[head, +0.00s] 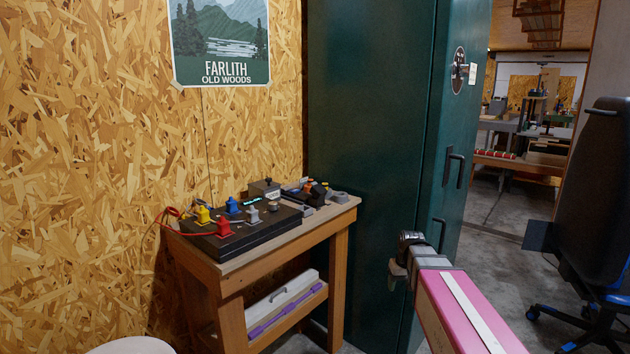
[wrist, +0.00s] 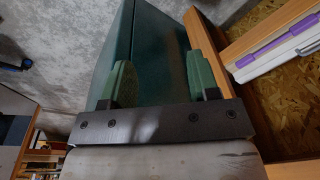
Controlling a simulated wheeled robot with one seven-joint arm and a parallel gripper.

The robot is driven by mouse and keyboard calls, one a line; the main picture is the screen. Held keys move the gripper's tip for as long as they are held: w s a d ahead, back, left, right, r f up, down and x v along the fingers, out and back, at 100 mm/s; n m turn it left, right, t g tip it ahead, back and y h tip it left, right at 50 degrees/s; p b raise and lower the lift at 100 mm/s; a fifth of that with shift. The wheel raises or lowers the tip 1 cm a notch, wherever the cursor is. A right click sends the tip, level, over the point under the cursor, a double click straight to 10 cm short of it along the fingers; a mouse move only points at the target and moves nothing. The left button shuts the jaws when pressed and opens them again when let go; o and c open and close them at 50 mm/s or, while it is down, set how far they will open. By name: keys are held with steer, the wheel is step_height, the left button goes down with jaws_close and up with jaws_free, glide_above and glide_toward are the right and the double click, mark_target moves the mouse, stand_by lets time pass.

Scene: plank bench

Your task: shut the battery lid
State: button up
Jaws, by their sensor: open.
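A low plank bench (head: 228,272) stands against the board wall in the head view. On it lies a dark flat panel (head: 232,248) with yellow, red, blue and grey pieces on top. A small grey box (head: 264,189) and a black device with orange parts (head: 308,190) sit behind and to the right of it. I cannot tell which of these bears the battery lid. My gripper (head: 400,268) is in front of the cabinet, to the right of the bench and clear of it. In the wrist view, my gripper (wrist: 165,82) has its green fingers apart with nothing held between them.
A tall green cabinet (head: 370,110) stands right beside the bench. A white case with a purple bar (head: 285,305) lies on the lower shelf and also shows in the wrist view (wrist: 290,45). A black chair (head: 600,190) is at the right. Concrete floor is open beyond the cabinet.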

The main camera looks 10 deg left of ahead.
steer(key=w+a+r+n, duration=0.2)
steer(key=w+a+r, duration=0.5)
steer(key=r, duration=0.1)
steer(key=n+t+y, duration=0.1)
steer(key=n+y, duration=0.2)
steer(key=n, duration=0.4)
glide_toward(315, 184)
steer(key=x, duration=0.8)
steer(key=shift+w+a+r, duration=0.1)
steer(key=shift+w+a, duration=0.05)
steer(key=shift+a, duration=0.2)
steer(key=c, duration=0.6)
